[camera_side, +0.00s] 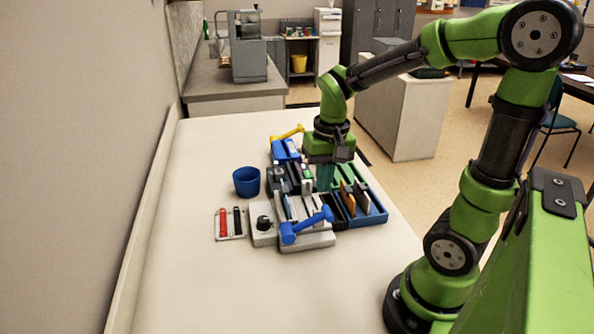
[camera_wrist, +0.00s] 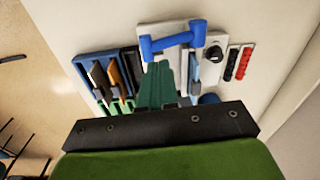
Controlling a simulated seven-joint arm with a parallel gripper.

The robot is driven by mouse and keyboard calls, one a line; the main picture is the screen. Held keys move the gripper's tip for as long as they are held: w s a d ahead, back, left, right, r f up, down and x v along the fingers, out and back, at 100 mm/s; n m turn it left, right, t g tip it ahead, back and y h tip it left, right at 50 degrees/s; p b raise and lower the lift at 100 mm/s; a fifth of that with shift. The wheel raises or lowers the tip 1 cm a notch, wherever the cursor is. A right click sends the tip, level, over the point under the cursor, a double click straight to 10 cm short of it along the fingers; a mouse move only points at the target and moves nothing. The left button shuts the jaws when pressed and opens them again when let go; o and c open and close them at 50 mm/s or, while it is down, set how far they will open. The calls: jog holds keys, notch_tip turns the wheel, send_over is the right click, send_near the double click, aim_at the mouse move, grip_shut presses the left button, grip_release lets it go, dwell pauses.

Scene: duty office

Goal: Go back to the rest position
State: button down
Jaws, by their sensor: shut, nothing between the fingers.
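My gripper (camera_side: 325,178) hangs fingers down over the group of holders on the white table. Its teal fingers are together with nothing between them. In the wrist view the fingers (camera_wrist: 160,68) point toward the blue handle (camera_wrist: 172,41) on the light-grey holder. In the side view the fingers come down behind the blue handle (camera_side: 306,225), close to the upright cards. I cannot tell whether the fingertips touch anything, since nearby items partly hide them.
A blue tray (camera_side: 376,219) with upright orange and dark pieces stands right of my fingers. A blue cup (camera_side: 246,182), a knob box (camera_side: 264,223) and a red-and-black strip (camera_side: 229,223) stand left. A yellow handle (camera_side: 287,132) is behind. The table's front left is clear.

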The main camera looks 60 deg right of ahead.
jog(key=s+a+r+n+t+y, duration=0.1)
jog(key=s+a+r+n+t, duration=0.3)
jog(key=a+r+t, duration=0.2)
jog(key=shift+a+r+y, duration=0.4)
jog(key=shift+a+r, duration=0.65)
jog(key=shift+a, duration=0.7)
